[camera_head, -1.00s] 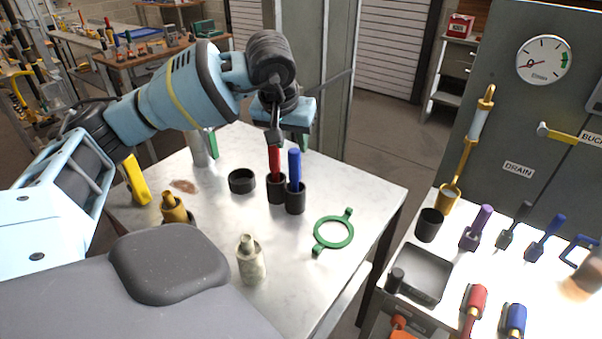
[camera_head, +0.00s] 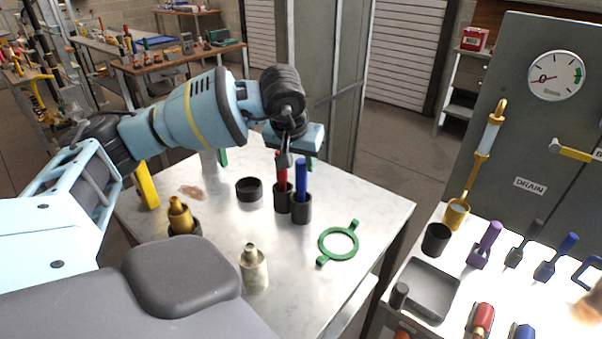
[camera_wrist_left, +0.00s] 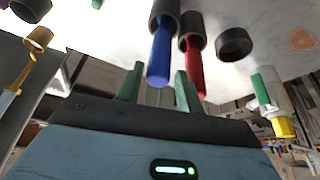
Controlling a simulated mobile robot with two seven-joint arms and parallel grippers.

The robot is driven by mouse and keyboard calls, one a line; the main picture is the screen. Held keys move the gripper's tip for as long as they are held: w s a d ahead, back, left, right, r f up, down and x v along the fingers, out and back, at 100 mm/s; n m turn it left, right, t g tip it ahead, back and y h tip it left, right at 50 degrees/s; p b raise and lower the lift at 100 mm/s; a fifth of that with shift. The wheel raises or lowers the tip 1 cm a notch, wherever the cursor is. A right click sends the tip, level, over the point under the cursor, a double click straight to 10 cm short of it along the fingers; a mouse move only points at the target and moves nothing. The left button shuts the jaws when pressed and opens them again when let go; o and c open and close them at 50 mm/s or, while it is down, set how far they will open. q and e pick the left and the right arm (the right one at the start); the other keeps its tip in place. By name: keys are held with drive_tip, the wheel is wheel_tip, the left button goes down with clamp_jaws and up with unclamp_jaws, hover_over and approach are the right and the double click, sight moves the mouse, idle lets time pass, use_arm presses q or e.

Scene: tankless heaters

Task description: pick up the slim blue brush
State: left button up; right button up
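The slim blue brush (camera_head: 301,182) stands upright in a dark cup (camera_head: 301,210) on the metal table. A red brush (camera_head: 281,172) stands in a matching cup (camera_head: 283,199) just left of it. My left gripper (camera_head: 298,152) is above and behind the two brushes, partly hiding the red one's top. In the left wrist view its two green fingers (camera_wrist_left: 160,84) are spread apart. The blue brush (camera_wrist_left: 160,55) shows between them in the picture, with the red brush (camera_wrist_left: 194,68) beside the right finger. I see no contact with the blue brush. My right gripper is not in view.
A dark ring (camera_head: 249,189), a green ring (camera_head: 338,242), a pale bottle (camera_head: 254,270) and a brass-coloured fitting (camera_head: 180,216) stand around on the table. A side bench with a grey tray (camera_head: 432,290) and several tools is at the right.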

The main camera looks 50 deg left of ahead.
sight(302, 171)
use_arm(q)
drive_tip(key=x, duration=0.4)
drive_tip(key=shift+d+f, duration=0.1)
drive_tip(key=shift+d, duration=0.05)
drive_tip(key=shift+s, duration=0.1)
drive_tip(key=shift+c, duration=0.2)
drive_tip(key=c, duration=0.7)
